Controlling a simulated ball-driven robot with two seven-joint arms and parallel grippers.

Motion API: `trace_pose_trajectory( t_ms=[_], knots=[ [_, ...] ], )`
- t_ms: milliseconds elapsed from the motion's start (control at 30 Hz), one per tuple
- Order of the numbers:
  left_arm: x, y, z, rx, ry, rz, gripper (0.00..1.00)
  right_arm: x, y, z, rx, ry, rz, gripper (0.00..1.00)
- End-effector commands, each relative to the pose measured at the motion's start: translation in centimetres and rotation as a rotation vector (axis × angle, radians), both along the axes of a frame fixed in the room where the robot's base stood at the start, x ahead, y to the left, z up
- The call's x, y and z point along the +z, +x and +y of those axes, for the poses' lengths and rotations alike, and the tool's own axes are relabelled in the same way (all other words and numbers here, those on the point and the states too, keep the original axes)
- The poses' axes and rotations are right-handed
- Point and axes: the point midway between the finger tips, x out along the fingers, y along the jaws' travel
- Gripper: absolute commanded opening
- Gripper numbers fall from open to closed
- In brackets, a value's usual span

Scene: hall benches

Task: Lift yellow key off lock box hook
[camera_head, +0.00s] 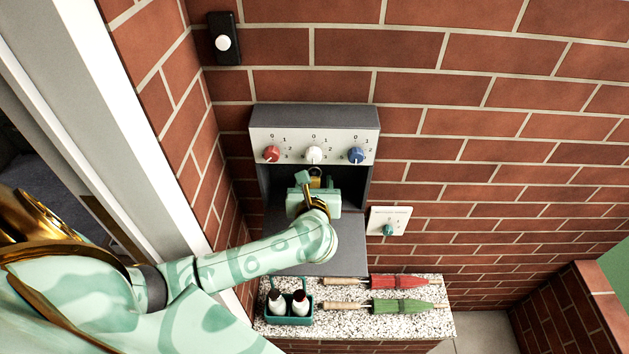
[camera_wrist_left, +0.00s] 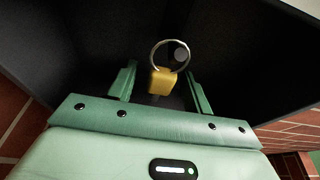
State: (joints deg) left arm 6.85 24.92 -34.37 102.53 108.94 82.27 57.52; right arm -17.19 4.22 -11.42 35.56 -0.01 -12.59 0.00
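The grey lock box (camera_head: 314,115) is on the brick wall with its front open. The yellow key (camera_wrist_left: 161,82) hangs from a metal ring (camera_wrist_left: 157,52) on a dark round hook (camera_wrist_left: 181,54) in the dark interior. My left gripper (camera_head: 315,184) reaches into the box. In the left wrist view my left gripper (camera_wrist_left: 161,84) is open, with one finger on each side of the key and visible gaps to both. In the head view the key is mostly hidden by the gripper. My right gripper is not in view.
Red (camera_head: 271,154), white (camera_head: 314,155) and blue (camera_head: 355,155) dials are on the box's face. Below, a speckled ledge (camera_head: 345,322) carries a teal bottle caddy (camera_head: 288,318) and red and green tools (camera_head: 400,306). A white switch plate (camera_head: 390,220) is right of the box.

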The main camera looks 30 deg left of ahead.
Motion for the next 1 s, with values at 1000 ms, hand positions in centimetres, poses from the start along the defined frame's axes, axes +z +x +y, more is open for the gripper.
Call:
trace_pose_trajectory(
  t_ms=[1000],
  knots=[
    [1.7, 0.2, -1.1, 0.001, 0.0, -0.001, 0.02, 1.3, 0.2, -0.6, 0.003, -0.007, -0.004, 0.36]
  ],
)
